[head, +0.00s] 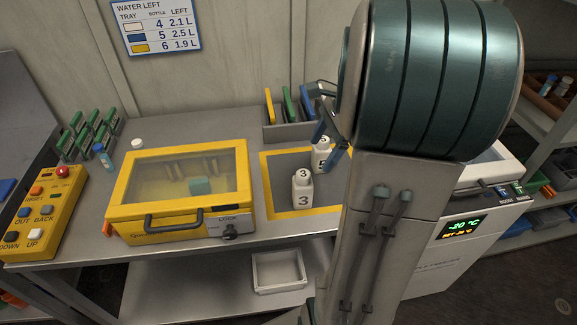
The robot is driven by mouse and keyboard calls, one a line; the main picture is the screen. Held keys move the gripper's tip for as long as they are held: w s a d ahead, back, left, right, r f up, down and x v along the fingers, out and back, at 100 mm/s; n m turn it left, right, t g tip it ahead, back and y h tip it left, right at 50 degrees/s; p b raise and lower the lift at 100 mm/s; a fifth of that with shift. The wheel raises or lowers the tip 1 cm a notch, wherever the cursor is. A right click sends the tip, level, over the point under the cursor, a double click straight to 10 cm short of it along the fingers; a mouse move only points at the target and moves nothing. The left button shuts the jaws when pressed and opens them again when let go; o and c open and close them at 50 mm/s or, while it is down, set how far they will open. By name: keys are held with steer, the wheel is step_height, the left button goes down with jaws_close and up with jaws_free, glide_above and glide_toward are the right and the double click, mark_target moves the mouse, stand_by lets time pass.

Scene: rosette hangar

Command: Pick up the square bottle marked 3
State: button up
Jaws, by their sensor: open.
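A white square bottle (303,190) marked 3 on its front and top stands upright on the grey area inside a yellow border (265,185). A second white bottle (320,160), with a 3 on its top, stands behind it and a little to the right. My gripper (328,146) has blue fingers and is open at this rear bottle, partly covering it. I cannot tell whether the fingers touch it. The front bottle is clear of the fingers. My arm hides the right part of the bordered area.
A yellow case (180,215) with a clear lid and a handle stands left of the bottles. A grey rack (284,132) with coloured plates stands behind them. A yellow button box (45,215) is at the far left. A freezer-like unit (440,250) stands right of my arm.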

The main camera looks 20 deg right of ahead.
mark_target(303, 181)
steer(key=shift+m, duration=0.8)
steer(key=x, duration=0.8)
steer(key=w+d+x, duration=0.1)
steer(key=x, duration=0.4)
steer(key=shift+a+f, duration=0.1)
steer(key=shift+f, duration=0.1)
steer(key=c, duration=1.2)
